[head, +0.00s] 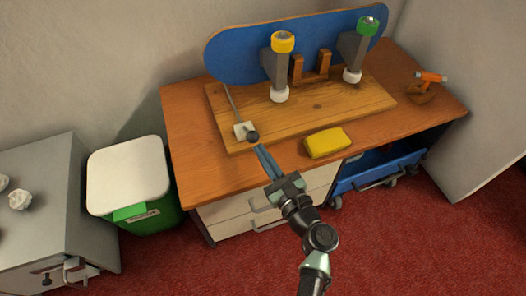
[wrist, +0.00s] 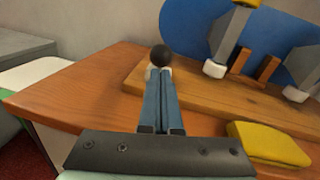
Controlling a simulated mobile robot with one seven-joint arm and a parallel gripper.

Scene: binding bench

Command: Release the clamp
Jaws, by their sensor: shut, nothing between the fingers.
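A lever with a black ball knob (head: 252,136), a pale base block (head: 239,128) and a thin rod (head: 231,100) sits at the left front of a wooden board; it looks like the clamp. My gripper (head: 261,149) is shut and empty, its blue-grey fingers pointing at the knob from the front. In the wrist view the knob (wrist: 161,55) shows just beyond the fingertips (wrist: 160,73); I cannot tell whether they touch it. The fingers hide part of the pale base there. A blue skateboard deck (head: 235,55) stands on edge behind the board.
The wooden board (head: 335,104) lies on the bench (head: 190,110). A yellow sponge-like block (head: 327,143) is right of my gripper. An orange-handled tool (head: 431,77) is at the right. A green bin (head: 150,215) and grey cabinet (head: 40,170) stand left.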

